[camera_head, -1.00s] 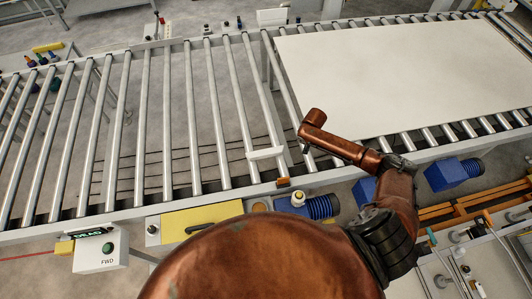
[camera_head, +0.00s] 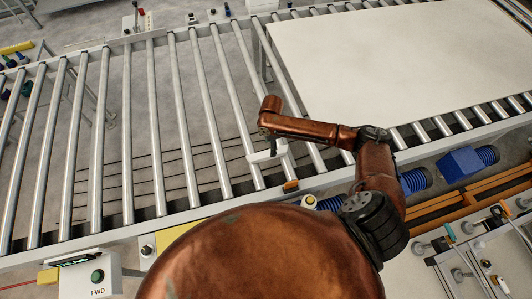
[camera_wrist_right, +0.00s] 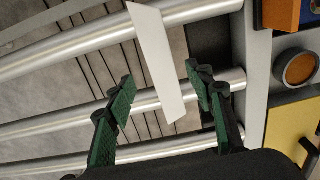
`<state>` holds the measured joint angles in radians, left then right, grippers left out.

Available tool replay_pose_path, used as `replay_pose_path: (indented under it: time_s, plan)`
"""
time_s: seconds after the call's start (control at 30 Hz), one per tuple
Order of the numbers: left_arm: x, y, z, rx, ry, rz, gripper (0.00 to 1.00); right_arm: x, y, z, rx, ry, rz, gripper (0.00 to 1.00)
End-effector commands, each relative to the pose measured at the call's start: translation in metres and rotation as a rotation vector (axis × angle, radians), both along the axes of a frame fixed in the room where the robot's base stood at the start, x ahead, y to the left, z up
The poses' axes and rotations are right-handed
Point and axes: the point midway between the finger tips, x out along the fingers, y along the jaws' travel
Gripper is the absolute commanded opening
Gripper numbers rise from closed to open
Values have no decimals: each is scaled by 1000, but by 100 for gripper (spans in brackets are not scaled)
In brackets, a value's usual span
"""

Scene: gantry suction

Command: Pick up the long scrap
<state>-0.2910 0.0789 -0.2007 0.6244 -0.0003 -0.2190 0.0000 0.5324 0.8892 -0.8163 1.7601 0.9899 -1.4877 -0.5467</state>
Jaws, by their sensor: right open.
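The long scrap is a thin white strip lying across the conveyor rollers near the front rail, partly covered by my right arm in the head view (camera_head: 272,153). In the right wrist view the scrap (camera_wrist_right: 155,58) runs from the top edge down between the fingers. My right gripper (camera_wrist_right: 159,78) is open, with one green-padded finger on each side of the strip and gaps between. In the head view only a small dark part of my right gripper (camera_head: 247,146) shows below the wrist. My left gripper is not in view.
Bare rollers (camera_head: 128,130) stretch to the left with open gaps between them. A large white sheet (camera_head: 400,65) lies on the rollers at right. A grey FWD control box (camera_head: 90,278) stands at the lower left. Blue motors (camera_head: 460,165) sit below the front rail.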

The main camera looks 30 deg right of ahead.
Motion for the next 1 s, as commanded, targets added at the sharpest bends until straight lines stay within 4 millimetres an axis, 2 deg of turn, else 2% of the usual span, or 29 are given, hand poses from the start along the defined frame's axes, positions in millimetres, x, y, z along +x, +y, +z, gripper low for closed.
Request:
replay_pose_path:
  time_s: [0.2,0.3,0.5,0.63,0.8,1.0]
  plan:
    - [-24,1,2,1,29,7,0,1,5,-22,0,2,1,48]
    - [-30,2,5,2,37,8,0,2,9,-36,0,2,0,48]
    - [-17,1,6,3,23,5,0,3,9,-61,-1,-1,-2,48]
    - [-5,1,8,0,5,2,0,3,9,-65,-1,-2,-2,48]
    - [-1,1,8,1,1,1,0,3,9,-65,-1,-2,-1,48]
    - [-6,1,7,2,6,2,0,3,9,-65,-1,-2,-1,34]
